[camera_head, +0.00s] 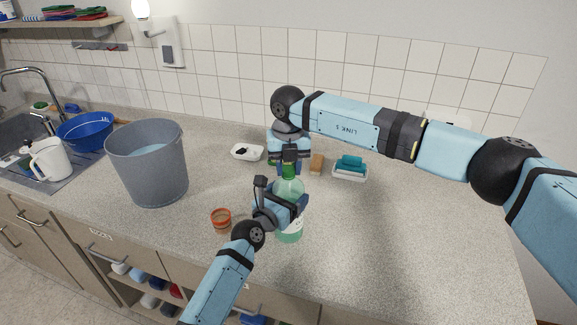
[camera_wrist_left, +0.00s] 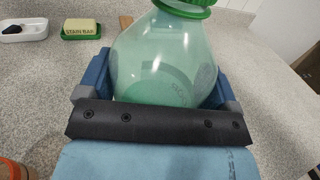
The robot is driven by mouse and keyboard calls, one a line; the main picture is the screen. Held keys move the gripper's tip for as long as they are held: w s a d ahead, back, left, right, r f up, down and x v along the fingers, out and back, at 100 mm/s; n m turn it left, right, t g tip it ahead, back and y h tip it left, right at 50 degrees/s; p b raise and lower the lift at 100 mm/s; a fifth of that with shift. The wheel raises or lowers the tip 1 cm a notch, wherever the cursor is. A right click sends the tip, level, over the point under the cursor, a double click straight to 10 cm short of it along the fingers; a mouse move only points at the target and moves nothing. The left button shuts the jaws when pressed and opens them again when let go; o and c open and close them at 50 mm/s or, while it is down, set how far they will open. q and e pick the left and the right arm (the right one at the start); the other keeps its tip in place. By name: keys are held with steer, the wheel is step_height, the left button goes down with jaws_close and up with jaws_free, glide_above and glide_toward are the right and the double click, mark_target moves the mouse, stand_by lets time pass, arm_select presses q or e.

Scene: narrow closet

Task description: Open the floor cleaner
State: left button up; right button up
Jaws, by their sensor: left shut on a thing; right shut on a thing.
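The floor cleaner is a translucent green bottle (camera_head: 290,190) standing upright near the front of the counter. My left gripper (camera_head: 290,208) is shut around its body from the front left. The left wrist view shows the bottle's rounded shoulder (camera_wrist_left: 165,60) between the two fingers, with a bright green ring (camera_wrist_left: 185,8) at the neck, cut off by the top edge. My right gripper (camera_head: 289,158) reaches down from above and is shut at the bottle's top. Its fingers hide most of the cap, so I cannot tell whether the cap has turned.
A grey bucket (camera_head: 147,170) and an orange-brown pot (camera_head: 221,219) stand to the left. Behind are a white dish (camera_head: 247,153), a brown block (camera_head: 317,162) and a tray of teal sponges (camera_head: 350,172). A stain bar (camera_wrist_left: 80,29) shows in the wrist view. The right counter is clear.

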steer(key=n, duration=0.4)
steer(key=shift+n, duration=0.3)
steer(key=n, duration=0.8)
steer(key=shift+n, duration=0.4)
steer(key=n, duration=0.8)
steer(key=shift+n, duration=0.4)
steer(key=n, duration=0.8)
steer(key=shift+n, duration=0.3)
steer(key=n, duration=0.5)
steer(key=shift+r, duration=0.1)
